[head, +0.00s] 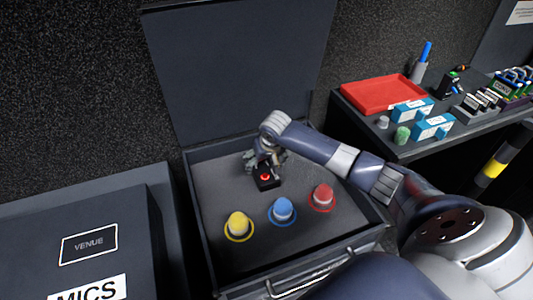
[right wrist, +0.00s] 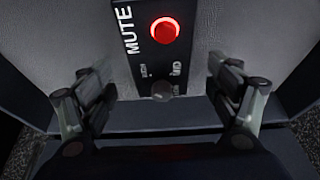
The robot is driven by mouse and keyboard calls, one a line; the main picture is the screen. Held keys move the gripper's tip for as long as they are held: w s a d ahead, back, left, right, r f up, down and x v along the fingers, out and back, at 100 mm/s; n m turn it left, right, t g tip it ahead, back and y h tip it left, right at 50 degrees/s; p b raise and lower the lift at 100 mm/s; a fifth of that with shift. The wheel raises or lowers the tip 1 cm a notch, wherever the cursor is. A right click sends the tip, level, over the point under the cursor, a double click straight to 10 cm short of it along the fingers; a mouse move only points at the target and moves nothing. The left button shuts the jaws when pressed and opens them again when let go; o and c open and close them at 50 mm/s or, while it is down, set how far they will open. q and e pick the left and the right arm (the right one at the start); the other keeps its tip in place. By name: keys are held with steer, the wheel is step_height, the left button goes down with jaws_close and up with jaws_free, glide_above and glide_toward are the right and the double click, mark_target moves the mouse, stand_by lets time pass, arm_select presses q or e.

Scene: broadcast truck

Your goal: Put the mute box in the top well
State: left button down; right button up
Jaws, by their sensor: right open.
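The mute box (head: 268,183) is a small black box with a red lit button, inside the open case, near the middle of its grey floor. In the right wrist view the mute box (right wrist: 155,60) shows its MUTE lettering, the glowing button and a small knob. My right gripper (head: 262,163) is over the far end of the box. Its open fingers (right wrist: 168,95) stand on either side of the box with gaps, not touching it. I cannot make out the top well; the gripper and box cover that area. My left gripper is not in view.
The case (head: 205,245) also holds a yellow (head: 238,223), a blue (head: 282,208) and a red (head: 323,194) piece in coloured rings. Its lid (head: 235,70) stands open behind. A MICS case (head: 80,220) is at left. A shelf at right holds a red tray (head: 382,93) and small items.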

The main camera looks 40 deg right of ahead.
steer(key=v, duration=0.7)
steer(key=shift+r, duration=0.3)
steer(key=shift+s, duration=0.15)
